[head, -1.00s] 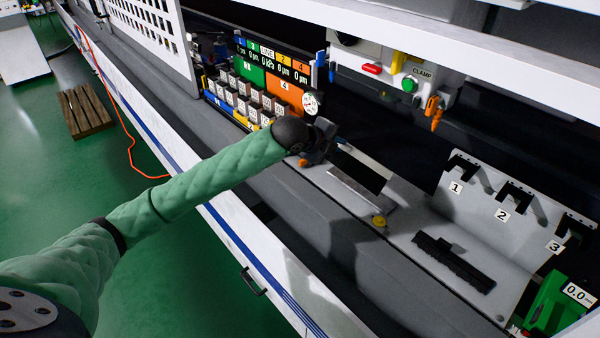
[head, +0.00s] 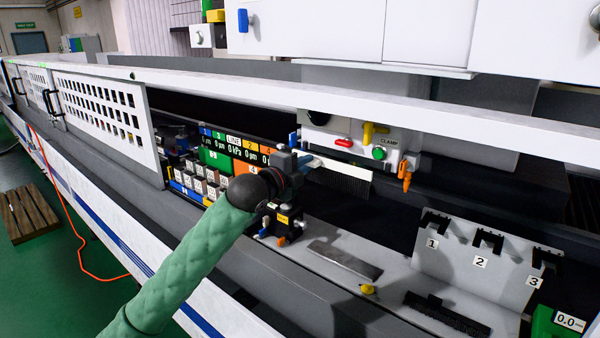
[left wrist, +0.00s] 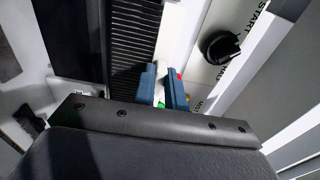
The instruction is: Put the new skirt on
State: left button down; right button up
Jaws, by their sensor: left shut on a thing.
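The skirt (head: 348,183) is a strip with a white top bar and dark bristles hanging below. My left gripper (head: 303,162) is shut on its left end and holds it above the ledge, below the clamp panel (head: 350,146). In the left wrist view, the blue fingers (left wrist: 164,88) grip a pale part of the strip, and the dark ribbed bristles (left wrist: 133,45) run up beside them. I cannot tell whether the strip touches anything behind it. My right gripper is not in view.
A small block with blue and orange knobs (head: 283,222) sits just below my gripper. A metal plate (head: 345,260), a yellow knob (head: 367,289) and a dark brush strip (head: 447,315) are on the ledge. A rack numbered 1 to 3 (head: 460,265) stands at right.

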aim_at(316, 158)
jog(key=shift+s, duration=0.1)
pick_arm(q)
jog(key=shift+p+x, duration=0.35)
jog(key=shift+x, duration=1.55)
jog(key=shift+w+d, duration=0.35)
jog(key=shift+w, duration=0.1)
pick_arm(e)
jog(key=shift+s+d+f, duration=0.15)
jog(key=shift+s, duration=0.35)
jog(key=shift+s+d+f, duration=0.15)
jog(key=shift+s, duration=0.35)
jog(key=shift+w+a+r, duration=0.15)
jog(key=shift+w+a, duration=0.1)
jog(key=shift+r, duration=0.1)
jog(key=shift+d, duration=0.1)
pick_arm(q)
jog(key=shift+p, duration=0.3)
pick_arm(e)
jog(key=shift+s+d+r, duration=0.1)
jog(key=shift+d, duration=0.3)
